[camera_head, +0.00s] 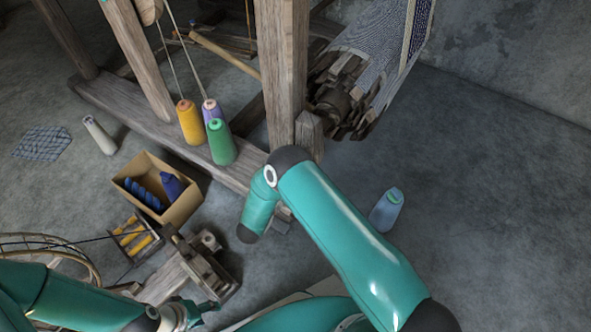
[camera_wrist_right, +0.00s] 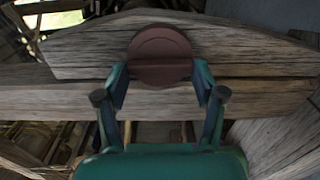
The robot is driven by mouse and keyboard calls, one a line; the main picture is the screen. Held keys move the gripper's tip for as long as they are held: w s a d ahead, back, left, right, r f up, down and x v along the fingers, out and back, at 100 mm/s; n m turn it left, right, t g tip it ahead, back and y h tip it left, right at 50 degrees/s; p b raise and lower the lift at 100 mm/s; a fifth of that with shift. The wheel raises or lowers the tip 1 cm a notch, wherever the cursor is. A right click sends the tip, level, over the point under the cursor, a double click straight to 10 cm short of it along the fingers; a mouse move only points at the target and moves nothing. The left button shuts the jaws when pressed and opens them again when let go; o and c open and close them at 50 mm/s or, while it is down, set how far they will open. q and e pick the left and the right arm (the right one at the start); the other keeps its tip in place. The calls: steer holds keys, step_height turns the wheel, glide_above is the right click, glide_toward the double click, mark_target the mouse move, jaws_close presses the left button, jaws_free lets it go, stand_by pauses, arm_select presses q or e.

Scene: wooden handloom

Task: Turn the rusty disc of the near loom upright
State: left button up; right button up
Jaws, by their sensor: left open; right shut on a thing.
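The rusty disc (camera_wrist_right: 160,55) is a reddish-brown round plate against weathered wooden beams in the right wrist view. My right gripper (camera_wrist_right: 160,88) has one finger at each side of the disc's lower part and is shut on it. A narrow brown ledge or lower part of the disc shows between the fingers. In the head view the disc and my right gripper's fingers are hidden; my right arm bends in front of the wooden loom (camera_head: 284,70). My left gripper (camera_head: 208,310) is open and empty, low in the head view, close to a small wooden device.
Yellow (camera_head: 190,122) and green (camera_head: 220,142) thread cones stand on the loom's base beam. A cardboard box (camera_head: 185,207), a wooden device (camera_head: 205,262) and a wicker wheel (camera_head: 50,245) lie at the lower left.

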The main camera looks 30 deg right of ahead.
steer(key=shift+w+a+f, duration=0.1)
steer(key=shift+a, duration=0.1)
steer(key=o, duration=1.1)
steer(key=shift+c, duration=0.2)
steer(key=shift+o, duration=0.4)
steer(key=shift+d, duration=0.1)
steer(key=v, duration=1.2)
